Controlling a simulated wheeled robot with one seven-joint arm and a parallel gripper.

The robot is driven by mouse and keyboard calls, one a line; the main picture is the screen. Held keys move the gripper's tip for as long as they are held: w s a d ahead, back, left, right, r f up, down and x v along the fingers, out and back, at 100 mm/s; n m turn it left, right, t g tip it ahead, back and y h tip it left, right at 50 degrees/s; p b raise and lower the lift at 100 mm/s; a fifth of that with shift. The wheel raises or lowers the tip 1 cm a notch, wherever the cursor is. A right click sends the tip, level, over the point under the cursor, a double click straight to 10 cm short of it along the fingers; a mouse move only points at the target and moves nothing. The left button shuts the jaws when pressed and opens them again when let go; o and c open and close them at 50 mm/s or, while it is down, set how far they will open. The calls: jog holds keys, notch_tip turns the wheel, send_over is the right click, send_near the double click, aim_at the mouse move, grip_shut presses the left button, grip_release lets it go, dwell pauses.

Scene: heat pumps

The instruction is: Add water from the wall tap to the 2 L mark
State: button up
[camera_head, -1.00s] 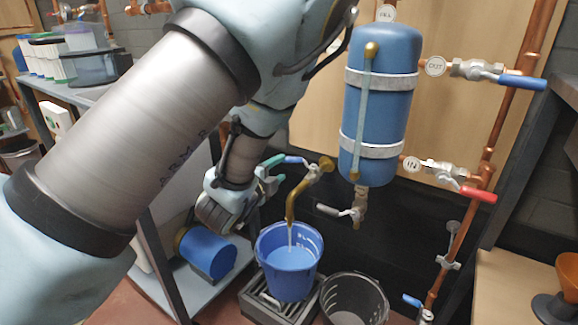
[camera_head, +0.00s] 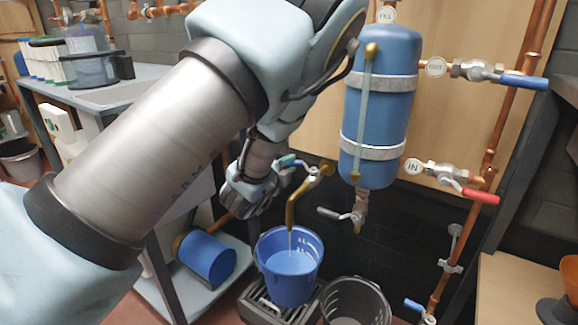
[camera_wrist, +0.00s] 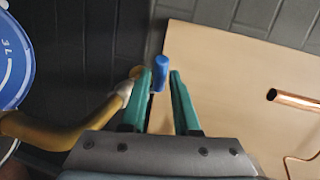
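The wall tap (camera_head: 292,205) has a curved brass spout above a blue bucket (camera_head: 268,245) that holds water (camera_head: 288,263). A thin, faint line hangs between spout and water; I cannot tell whether water is still running. White marks show on the bucket's inner wall, too small to read against the water. The bucket's edge with "3 L" shows in the wrist view (camera_wrist: 12,65). My gripper (camera_wrist: 162,74) has its teal fingers apart, on either side of the tap's blue lever (camera_wrist: 160,72). A narrow gap shows on the right side. In the head view, my gripper (camera_head: 284,165) is left of the tap.
The bucket stands on a dark grating (camera_head: 262,305). A dark empty-looking bucket (camera_head: 355,300) is beside it on the right. A blue cylinder (camera_head: 207,258) lies on a low shelf at left. A blue tank (camera_head: 381,110) and copper pipes with valves stand right of the tap.

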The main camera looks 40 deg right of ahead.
grip_shut()
dwell(1.0)
